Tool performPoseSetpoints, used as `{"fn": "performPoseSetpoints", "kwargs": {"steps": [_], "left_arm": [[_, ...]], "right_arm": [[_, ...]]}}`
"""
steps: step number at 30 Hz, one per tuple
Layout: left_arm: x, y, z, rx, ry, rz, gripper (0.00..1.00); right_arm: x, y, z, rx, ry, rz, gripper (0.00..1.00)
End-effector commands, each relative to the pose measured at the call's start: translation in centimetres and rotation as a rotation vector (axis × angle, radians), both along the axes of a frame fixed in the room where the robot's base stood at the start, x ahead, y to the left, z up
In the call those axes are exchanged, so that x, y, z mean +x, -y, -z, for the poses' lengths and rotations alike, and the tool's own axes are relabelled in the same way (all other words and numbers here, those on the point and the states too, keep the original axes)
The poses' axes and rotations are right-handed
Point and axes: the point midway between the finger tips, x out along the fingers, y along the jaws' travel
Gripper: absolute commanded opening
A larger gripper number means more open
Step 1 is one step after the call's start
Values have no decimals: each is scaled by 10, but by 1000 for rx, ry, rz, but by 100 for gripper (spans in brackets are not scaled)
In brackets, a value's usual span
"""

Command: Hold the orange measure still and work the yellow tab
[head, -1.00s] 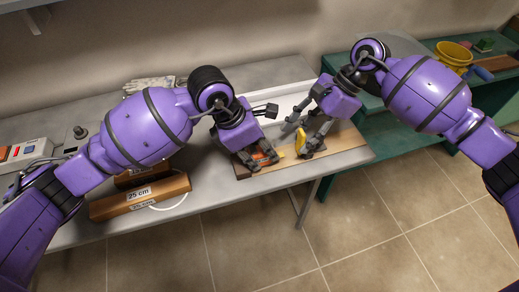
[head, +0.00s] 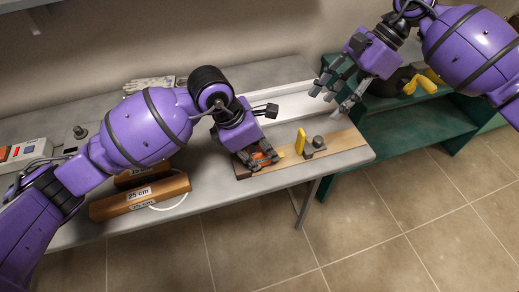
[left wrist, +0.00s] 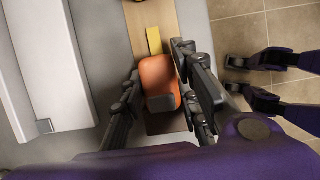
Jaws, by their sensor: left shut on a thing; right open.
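The orange measure (head: 264,155) sits at the left end of a wooden board on the table. My left gripper (head: 262,160) is shut on it and hides much of it in the head view. In the left wrist view the measure (left wrist: 158,72) lies between the two fingers, with a grey block on its near end. My right gripper (head: 326,103) is open and empty, above and right of the tab.
A white channel (head: 290,103) lies behind. Wooden blocks labelled 25 cm (head: 140,196) lie left of the board. A green shelf (head: 410,120) stands at right.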

Motion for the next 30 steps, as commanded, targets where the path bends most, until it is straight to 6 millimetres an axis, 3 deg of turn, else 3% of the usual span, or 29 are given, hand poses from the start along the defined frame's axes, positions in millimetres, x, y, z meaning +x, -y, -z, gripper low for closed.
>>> {"fn": "performPoseSetpoints", "kwargs": {"steps": [5,6,11,22,30], "left_arm": [[0,1,0,-1,-1,0,0],[0,1,0,-1,-1,0,32],[0,0,0,0,-1,0,51],[0,-2,-4,-1,2,1,51],[-5,-19,-48,1,5,1,51]], "right_arm": [[0,0,0,0,0,0,46],[0,0,0,0,0,0,46],[0,0,0,0,0,0,46],[0,0,0,0,0,-1,46],[0,0,0,0,0,-1,46]]}}
